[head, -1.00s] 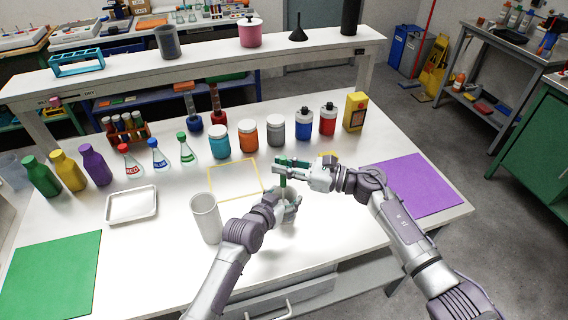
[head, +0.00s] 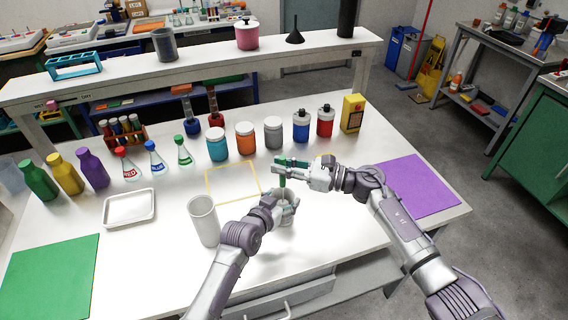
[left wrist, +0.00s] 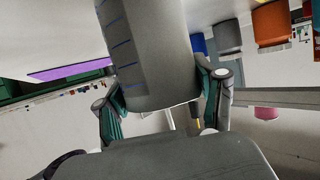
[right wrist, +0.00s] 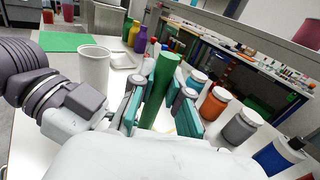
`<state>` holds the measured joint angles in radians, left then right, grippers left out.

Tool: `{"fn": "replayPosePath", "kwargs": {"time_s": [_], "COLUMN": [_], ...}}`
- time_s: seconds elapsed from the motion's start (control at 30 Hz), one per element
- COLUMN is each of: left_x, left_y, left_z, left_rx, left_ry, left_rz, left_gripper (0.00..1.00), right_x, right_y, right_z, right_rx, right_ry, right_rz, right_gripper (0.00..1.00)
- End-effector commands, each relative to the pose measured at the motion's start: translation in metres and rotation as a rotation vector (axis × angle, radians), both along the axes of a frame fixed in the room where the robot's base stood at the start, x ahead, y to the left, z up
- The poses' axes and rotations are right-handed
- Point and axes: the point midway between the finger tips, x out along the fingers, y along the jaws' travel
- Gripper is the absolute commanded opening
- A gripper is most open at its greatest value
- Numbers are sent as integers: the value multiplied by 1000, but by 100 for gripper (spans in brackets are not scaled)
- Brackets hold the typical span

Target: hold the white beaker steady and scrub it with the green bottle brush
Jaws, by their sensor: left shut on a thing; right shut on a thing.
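The white beaker (left wrist: 150,45) has blue graduation marks and fills the top middle of the left wrist view. My left gripper (left wrist: 165,98) is shut around it, with a finger on each side. In the head view my left gripper (head: 284,211) largely hides the beaker, low over the table's front part. The green bottle brush (right wrist: 160,90) shows as a thick green handle in the right wrist view. My right gripper (right wrist: 157,106) is shut on this handle. In the head view my right gripper (head: 282,166) is just above the left one, with the handle pointing down toward the beaker. The bristles are hidden.
A tall white cylinder (head: 203,222) stands just left of my left gripper. A yellow square outline (head: 208,181) lies behind it. A white tray (head: 130,222), a green mat (head: 50,277) and a purple mat (head: 418,184) flank the workspace. Several lidded jars stand behind.

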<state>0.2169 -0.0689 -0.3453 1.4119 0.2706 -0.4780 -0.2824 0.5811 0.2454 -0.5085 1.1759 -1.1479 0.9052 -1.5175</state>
Motion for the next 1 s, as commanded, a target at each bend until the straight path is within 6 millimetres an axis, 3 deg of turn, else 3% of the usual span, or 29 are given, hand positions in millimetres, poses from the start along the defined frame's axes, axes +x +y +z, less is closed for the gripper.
{"fn": "replayPosePath", "kwargs": {"time_s": [0.3,0.73,1.0], "left_x": [0,0,0], "left_y": [0,0,0], "left_z": [0,0,0], "left_rx": [0,0,0], "left_ry": [-1,-1,-1], "left_rz": [0,0,0], "left_gripper": [36,36,36], "right_x": [-11,-1,-9], "right_y": [5,0,-2], "right_z": [0,-1,-1], "right_rx": [0,0,-1], "right_ry": [2,1,1], "right_rz": [2,1,3], "right_gripper": [0,0,0]}}
